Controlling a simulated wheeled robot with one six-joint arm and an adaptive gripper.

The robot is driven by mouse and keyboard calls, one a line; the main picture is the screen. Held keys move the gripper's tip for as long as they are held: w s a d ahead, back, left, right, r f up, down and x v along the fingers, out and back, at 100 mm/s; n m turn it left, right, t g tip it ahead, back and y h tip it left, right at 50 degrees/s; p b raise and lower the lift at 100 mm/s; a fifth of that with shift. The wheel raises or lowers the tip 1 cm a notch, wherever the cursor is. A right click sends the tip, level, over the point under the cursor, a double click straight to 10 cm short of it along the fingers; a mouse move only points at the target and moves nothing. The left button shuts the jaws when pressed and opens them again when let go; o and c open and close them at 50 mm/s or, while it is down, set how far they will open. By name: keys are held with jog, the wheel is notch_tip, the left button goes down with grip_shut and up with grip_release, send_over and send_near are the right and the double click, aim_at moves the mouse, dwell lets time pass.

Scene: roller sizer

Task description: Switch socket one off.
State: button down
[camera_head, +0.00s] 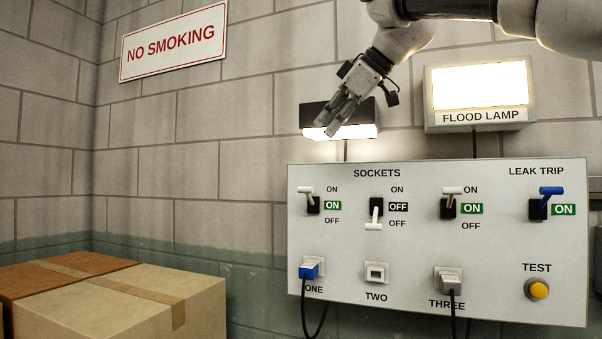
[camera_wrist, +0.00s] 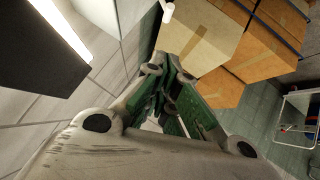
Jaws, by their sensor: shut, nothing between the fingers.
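The socket one switch (camera_head: 312,203) is at the left of the white panel (camera_head: 420,250). Its white lever points up and its label reads ON in green. The socket one outlet (camera_head: 309,269) below holds a blue plug with a black cable. My gripper (camera_head: 332,127) is shut and empty, above the panel's upper left part, in front of a lit lamp, apart from the switch. Its fingers also show in the wrist view (camera_wrist: 165,105). A small white piece at the top edge of the wrist view cannot be identified surely.
The socket two switch (camera_head: 376,212) is down, OFF. The socket three switch (camera_head: 450,203) and blue leak trip lever (camera_head: 550,197) are up, ON. A yellow test button (camera_head: 537,289) is lower right. The black lamp (camera_head: 318,114) and flood lamp (camera_head: 480,90) are lit. Cardboard boxes (camera_head: 150,295) stand left.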

jog(key=shift+f, duration=0.1)
dwell(0.3)
send_over(309, 197)
jog(key=s, duration=0.3)
notch_tip(309, 197, down, 10)
jog(key=shift+s+a+f, duration=0.15)
jog(key=shift+s+a, duration=0.05)
jog(key=shift+a, duration=0.2)
jog(key=shift+s+f, duration=0.1)
jog(key=shift+s, duration=0.05)
jog(key=shift+s+f+n+t, duration=0.15)
jog(key=shift+n+t, duration=0.15)
